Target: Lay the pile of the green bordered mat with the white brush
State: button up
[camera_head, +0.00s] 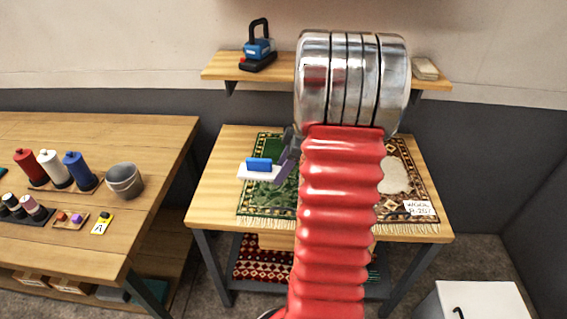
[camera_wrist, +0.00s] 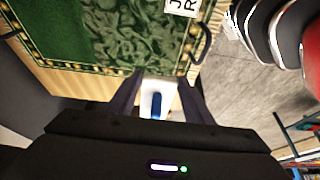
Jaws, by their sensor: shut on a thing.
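The green bordered mat (camera_head: 252,207) lies on the left of the wooden table, partly hidden by my arm in the head view. In the wrist view the mat (camera_wrist: 52,38) shows a darker, even green part on the left and a paler, swirled part on the right. The white brush (camera_head: 262,173) has a blue grip and a white body. My gripper (camera_head: 288,165) is shut on it. In the wrist view the brush (camera_wrist: 157,94) sits between the fingertips (camera_wrist: 157,88), near the mat's border. I cannot tell whether it touches the mat.
A brown patterned mat (camera_head: 417,184) with a pale patch and a label (camera_head: 418,208) lies on the right of the table (camera_head: 216,187). A shelf (camera_head: 222,73) behind holds a blue-black tool (camera_head: 258,52). A side bench (camera_head: 150,135) stands left, with spools and a grey bucket (camera_head: 124,181).

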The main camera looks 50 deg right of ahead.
jog(key=shift+f, duration=1.3)
